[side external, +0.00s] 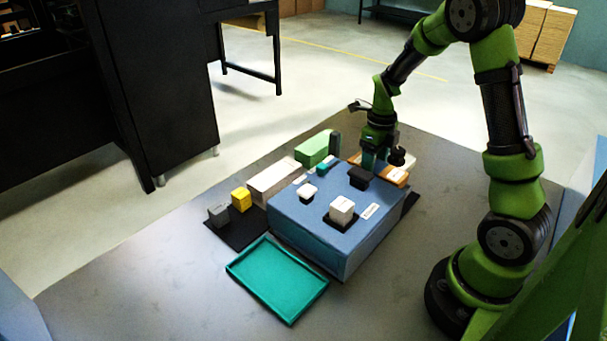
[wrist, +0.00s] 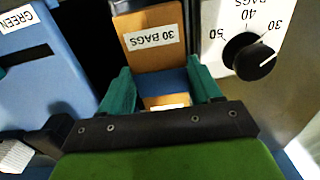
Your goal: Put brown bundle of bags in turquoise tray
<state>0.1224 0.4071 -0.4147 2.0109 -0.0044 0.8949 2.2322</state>
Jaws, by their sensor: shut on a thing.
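The brown bundle of bags (wrist: 150,58) has a blue band and a white "30 BAGS" label, upside down in the wrist view. My gripper (wrist: 162,88) has its teal fingers on both sides of the bundle at the blue band, shut on it. In the side view my gripper (side external: 369,161) points down behind the blue box, and part of the brown bundle (side external: 397,176) shows to its right. I cannot tell whether the bundle is lifted clear of what is under it. The turquoise tray (side external: 278,278) lies flat and empty on the table in front.
The blue box (side external: 310,220) stands between gripper and tray, with a white cube (side external: 342,208) and black piece (side external: 360,177) on top. A black dial (wrist: 248,57) is close beside the bundle. Green (side external: 313,149), whitish (side external: 273,180) and yellow (side external: 241,200) blocks stand left.

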